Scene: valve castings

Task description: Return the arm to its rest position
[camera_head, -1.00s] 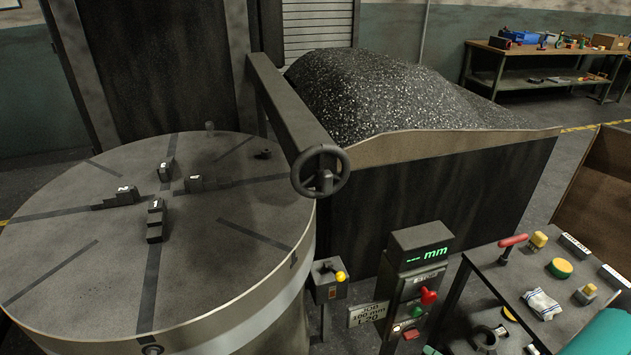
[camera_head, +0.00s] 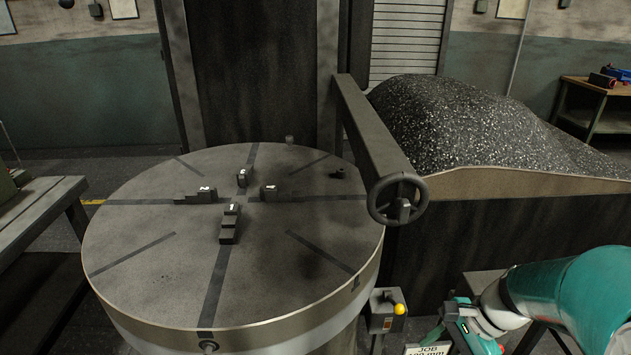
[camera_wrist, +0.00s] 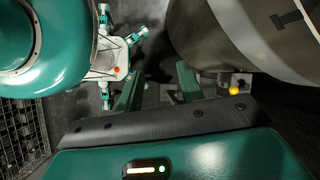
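My arm (camera_head: 590,295) enters the head view at the lower right, with a large teal link and a pale wrist. My gripper (camera_wrist: 158,84) shows in the wrist view as two dark green fingers standing apart, with nothing held between them. The control box also shows beyond the fingers in the wrist view (camera_wrist: 238,82).
A big round table (camera_head: 150,270) with stepped, numbered jaws (camera_head: 230,225) fills the middle. A beam with a handwheel (camera_head: 398,199) overhangs its right side. A bin of dark chips (camera_head: 480,125) stands behind. A bench (camera_head: 45,205) is at left; open floor lies between.

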